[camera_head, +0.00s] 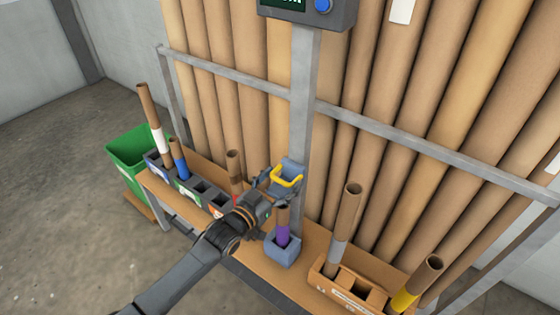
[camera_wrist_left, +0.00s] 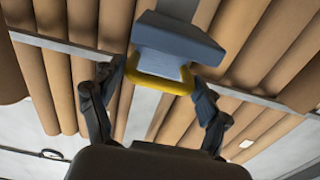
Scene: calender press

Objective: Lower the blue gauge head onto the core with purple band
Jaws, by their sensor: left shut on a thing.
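The blue gauge head (camera_head: 290,168) is a grey-blue block with a yellow handle. My left gripper (camera_head: 273,182) is shut on it at the handle. In the left wrist view the gauge head (camera_wrist_left: 180,42) sits between the two fingers (camera_wrist_left: 160,78), with the yellow loop facing the palm. The core with purple band (camera_head: 282,232) stands upright in a blue-grey square holder (camera_head: 283,252) on the bench. In the head view the gauge head appears just above the core's open top, apart from it. Whether it is centred over the core, I cannot tell. My right gripper is not in view.
A row of bins (camera_head: 189,187) with banded cores stands left on the wooden bench (camera_head: 313,238). A cardboard box (camera_head: 347,293) with cores is at the right. A grey post (camera_head: 303,100) and racked brown tubes (camera_head: 375,100) rise behind. A green bin (camera_head: 127,150) stands far left.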

